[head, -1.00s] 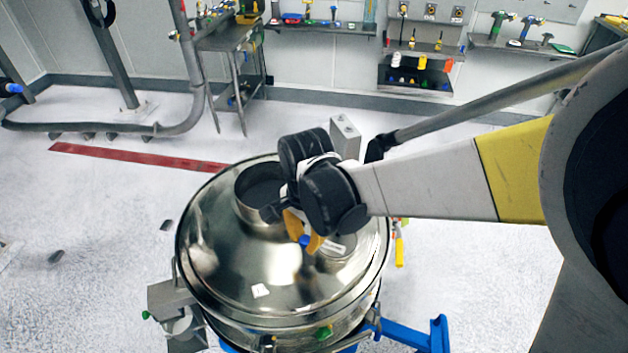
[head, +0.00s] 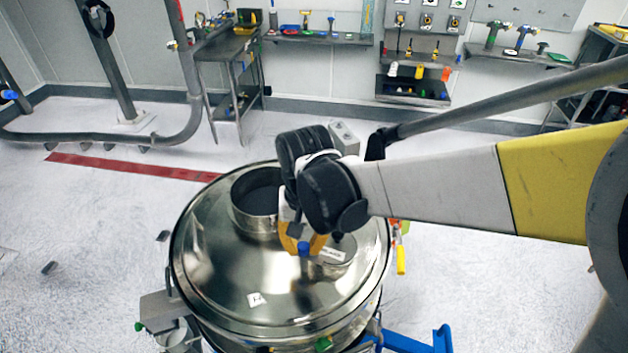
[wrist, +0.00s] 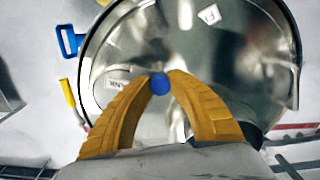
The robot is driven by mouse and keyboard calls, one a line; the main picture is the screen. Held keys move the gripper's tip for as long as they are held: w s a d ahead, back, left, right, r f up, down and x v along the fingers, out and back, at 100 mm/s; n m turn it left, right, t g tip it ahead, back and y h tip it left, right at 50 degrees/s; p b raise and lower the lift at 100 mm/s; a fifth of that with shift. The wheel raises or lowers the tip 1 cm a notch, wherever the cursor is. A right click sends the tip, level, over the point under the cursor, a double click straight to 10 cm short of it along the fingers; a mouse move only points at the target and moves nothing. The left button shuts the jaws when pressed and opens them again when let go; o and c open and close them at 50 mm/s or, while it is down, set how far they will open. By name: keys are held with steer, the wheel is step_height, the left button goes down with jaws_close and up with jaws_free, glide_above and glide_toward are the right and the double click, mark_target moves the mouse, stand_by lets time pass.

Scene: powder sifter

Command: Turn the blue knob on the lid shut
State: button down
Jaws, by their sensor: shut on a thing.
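The blue knob (wrist: 159,84) is a small round blue piece on the shiny metal lid (wrist: 205,50). In the wrist view it sits between the tips of my gripper's two yellow fingers, which touch it from both sides. In the head view the knob (head: 304,249) shows just below the yellow fingers of my gripper (head: 303,240), over the right half of the lid (head: 215,285). My gripper (wrist: 160,80) is shut on the knob. The knob's stem and how far it is turned are hidden.
A round open port (head: 256,195) stands on the lid left of my gripper, and a smaller labelled round cap (head: 345,262) lies to its right. A blue frame bar (head: 425,343) sticks out at lower right. Tool shelves (head: 320,38) line the back wall.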

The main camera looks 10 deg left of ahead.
mark_target(305, 244)
steer(key=n+b, duration=0.1)
steer(key=n, duration=0.3)
steer(key=shift+n, duration=0.3)
steer(key=shift+n+b, duration=0.3)
steer(key=shift+n, duration=2)
steer(key=c, duration=1.2)
jaws_free()
steer(key=shift+r, duration=0.15)
steer(key=r, duration=1.1)
steer(key=shift+w+d+r, duration=0.1)
steer(key=shift+w+r, duration=0.1)
steer(key=shift+r, duration=0.15)
